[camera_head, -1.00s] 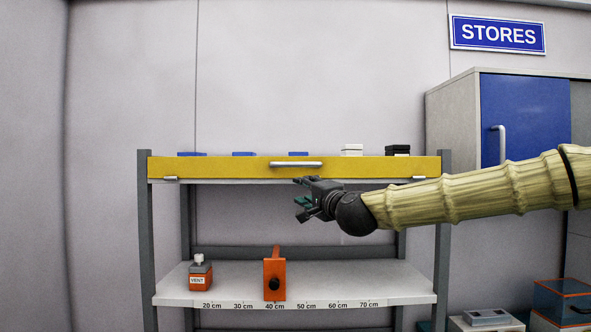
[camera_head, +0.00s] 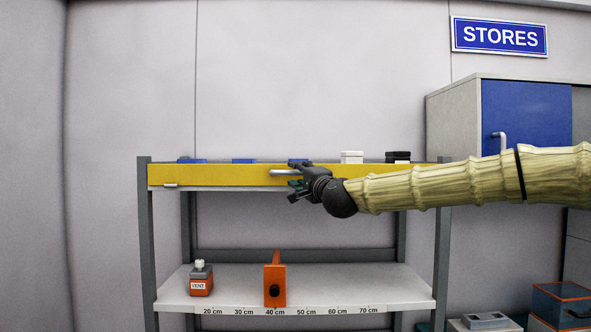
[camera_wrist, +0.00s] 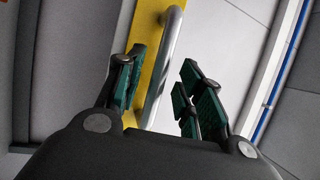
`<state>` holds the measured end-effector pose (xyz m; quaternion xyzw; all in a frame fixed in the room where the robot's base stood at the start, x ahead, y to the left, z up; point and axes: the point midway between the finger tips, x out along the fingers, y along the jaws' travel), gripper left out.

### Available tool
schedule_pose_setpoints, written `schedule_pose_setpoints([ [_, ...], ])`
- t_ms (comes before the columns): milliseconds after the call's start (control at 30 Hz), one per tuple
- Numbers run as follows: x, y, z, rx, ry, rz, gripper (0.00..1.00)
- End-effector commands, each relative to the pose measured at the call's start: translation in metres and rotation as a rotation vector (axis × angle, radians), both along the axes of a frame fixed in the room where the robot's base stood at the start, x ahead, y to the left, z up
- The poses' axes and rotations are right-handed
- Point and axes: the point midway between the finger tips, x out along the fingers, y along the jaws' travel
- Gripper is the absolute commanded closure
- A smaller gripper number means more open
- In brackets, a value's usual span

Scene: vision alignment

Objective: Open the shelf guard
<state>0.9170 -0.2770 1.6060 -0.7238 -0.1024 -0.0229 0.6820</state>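The shelf guard (camera_head: 220,175) is a yellow board across the front of the upper shelf, standing upright. Its silver bar handle (camera_head: 284,172) is at the middle, partly hidden by my gripper (camera_head: 294,180). In the wrist view, the handle (camera_wrist: 164,68) runs between the two green-padded fingers of my gripper (camera_wrist: 160,95), with the yellow guard (camera_wrist: 147,75) behind it. The fingers are spread apart, with a gap visible on the right side of the handle. I cannot tell whether a finger touches the handle. A small silver catch (camera_head: 170,186) shows at the guard's lower left.
Blue, white and black boxes (camera_head: 352,157) stand behind the guard on the upper shelf. The lower shelf (camera_head: 340,285) holds an orange VENT unit (camera_head: 201,278) and an orange block with a black knob (camera_head: 275,280). A blue-doored cabinet (camera_head: 525,115) is at the right.

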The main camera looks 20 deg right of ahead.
Motion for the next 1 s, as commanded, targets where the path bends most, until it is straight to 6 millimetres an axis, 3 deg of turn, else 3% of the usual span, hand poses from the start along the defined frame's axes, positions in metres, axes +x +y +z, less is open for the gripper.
schedule_pose_setpoints([
  [233, 0.020, 0.002, 0.004, 0.000, 0.001, 0.000, 0.63],
  [633, 0.024, 0.003, 0.004, 0.000, 0.000, 0.000, 0.63],
  [667, 0.024, 0.003, 0.004, 0.000, 0.000, 0.000, 0.65],
  [867, 0.024, 0.003, 0.004, 0.000, 0.001, 0.000, 1.00],
  [1000, 0.024, 0.002, 0.003, 0.000, 0.001, 0.000, 1.00],
])
